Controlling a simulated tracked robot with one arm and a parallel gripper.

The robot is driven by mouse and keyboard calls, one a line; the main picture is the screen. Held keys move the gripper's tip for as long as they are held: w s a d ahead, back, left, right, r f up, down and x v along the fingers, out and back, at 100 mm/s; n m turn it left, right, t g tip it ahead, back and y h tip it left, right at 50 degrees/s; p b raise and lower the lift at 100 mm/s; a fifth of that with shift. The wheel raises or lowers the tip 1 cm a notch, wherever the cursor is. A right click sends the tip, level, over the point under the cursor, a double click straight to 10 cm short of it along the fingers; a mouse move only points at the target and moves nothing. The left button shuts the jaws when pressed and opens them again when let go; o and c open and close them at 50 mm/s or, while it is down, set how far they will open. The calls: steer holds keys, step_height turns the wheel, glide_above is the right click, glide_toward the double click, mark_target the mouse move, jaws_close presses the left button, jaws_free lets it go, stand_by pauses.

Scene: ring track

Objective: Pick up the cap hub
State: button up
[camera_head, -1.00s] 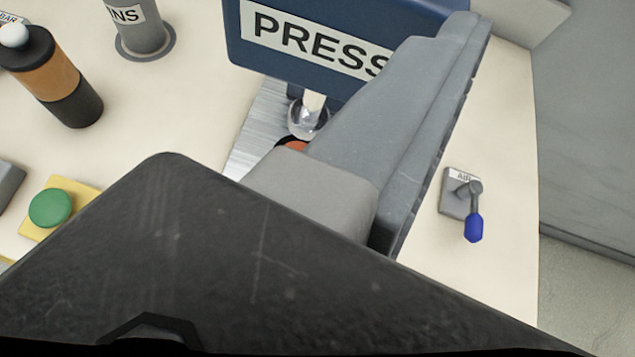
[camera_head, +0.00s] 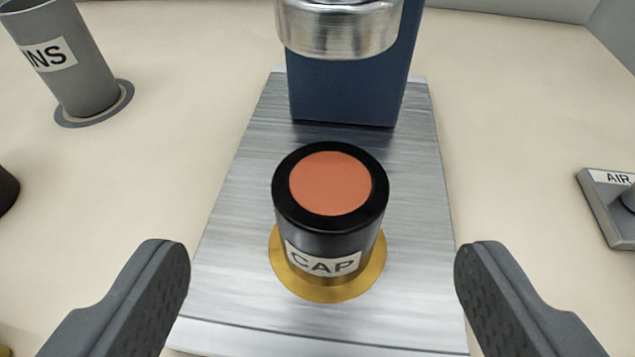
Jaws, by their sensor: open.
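The cap hub (camera_head: 330,230) is a black cylinder with an orange-red disc on top and a white label reading CAP. It stands upright on a round gold base (camera_head: 326,286) on the brushed metal plate of the press (camera_head: 410,250). My gripper (camera_head: 322,262) is open, with one dark grey finger to the left of the cap hub and one to the right. Both fingers are apart from it, with wide gaps on each side. The lower parts of both fingers run out of the picture.
The blue press column (camera_head: 345,92) and its silver ram (camera_head: 338,30) stand just behind the cap hub. A grey cylinder labelled INS (camera_head: 72,62) stands at the upper left. A grey AIR switch box (camera_head: 608,208) sits at the right edge.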

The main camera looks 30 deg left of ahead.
mark_target(331, 217)
steer(key=shift+x, duration=0.8)
steer(key=b+x, duration=0.1)
steer(key=x, duration=0.1)
steer(key=f+x, duration=0.1)
steer(key=x, duration=0.1)
steer(key=shift+w+d+b, duration=0.1)
steer(key=shift+b, duration=0.25)
steer(key=shift+w, duration=0.2)
steer(key=c, duration=1.3)
